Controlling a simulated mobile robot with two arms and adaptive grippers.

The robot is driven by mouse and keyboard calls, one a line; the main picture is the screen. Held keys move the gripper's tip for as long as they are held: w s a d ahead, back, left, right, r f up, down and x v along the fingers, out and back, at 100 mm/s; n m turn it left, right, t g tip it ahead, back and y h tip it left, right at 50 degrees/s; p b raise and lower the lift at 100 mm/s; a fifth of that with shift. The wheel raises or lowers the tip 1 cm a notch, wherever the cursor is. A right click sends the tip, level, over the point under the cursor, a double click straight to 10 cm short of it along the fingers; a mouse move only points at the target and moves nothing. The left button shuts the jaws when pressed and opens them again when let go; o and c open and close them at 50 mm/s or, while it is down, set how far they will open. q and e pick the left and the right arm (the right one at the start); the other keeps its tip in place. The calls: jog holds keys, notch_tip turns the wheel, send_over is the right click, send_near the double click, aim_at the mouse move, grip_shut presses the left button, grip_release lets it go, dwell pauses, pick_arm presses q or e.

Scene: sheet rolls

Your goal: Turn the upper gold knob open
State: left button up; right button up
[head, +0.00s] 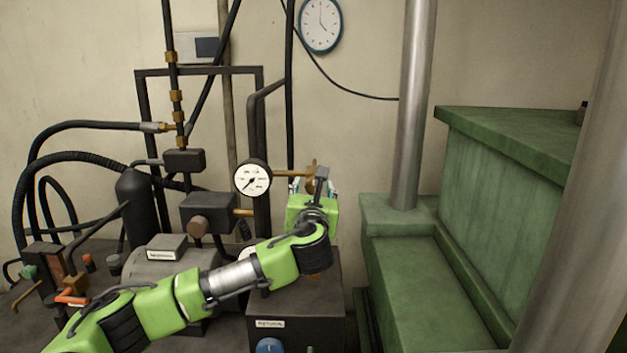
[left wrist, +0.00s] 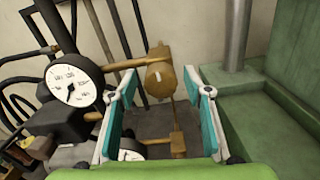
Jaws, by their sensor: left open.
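The upper gold knob (left wrist: 160,76) is a round brass piece with a pale mark on its face, on a brass pipe beside the upper gauge. In the head view the knob (head: 312,177) is partly hidden behind my left gripper (head: 316,187). In the left wrist view my left gripper (left wrist: 159,84) is open, with one teal-padded finger on each side of the knob. The knob appears between the fingertips, with gaps on both sides. I cannot tell whether the fingertips reach past its face. My right gripper is not in view.
The upper white gauge (head: 253,178) is close left of the knob. A lower gauge (left wrist: 131,154) and lower brass pipe (left wrist: 178,146) sit below. A dark box (head: 297,303) stands underneath. A green machine (head: 508,170) with a steel column (head: 414,110) stands right.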

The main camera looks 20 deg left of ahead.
pick_arm(q)
jog(key=shift+w+a, duration=0.1)
jog(key=shift+w, duration=0.25)
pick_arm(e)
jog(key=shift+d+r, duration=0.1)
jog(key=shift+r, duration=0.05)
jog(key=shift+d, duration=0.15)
pick_arm(q)
jog(key=c, duration=1.1)
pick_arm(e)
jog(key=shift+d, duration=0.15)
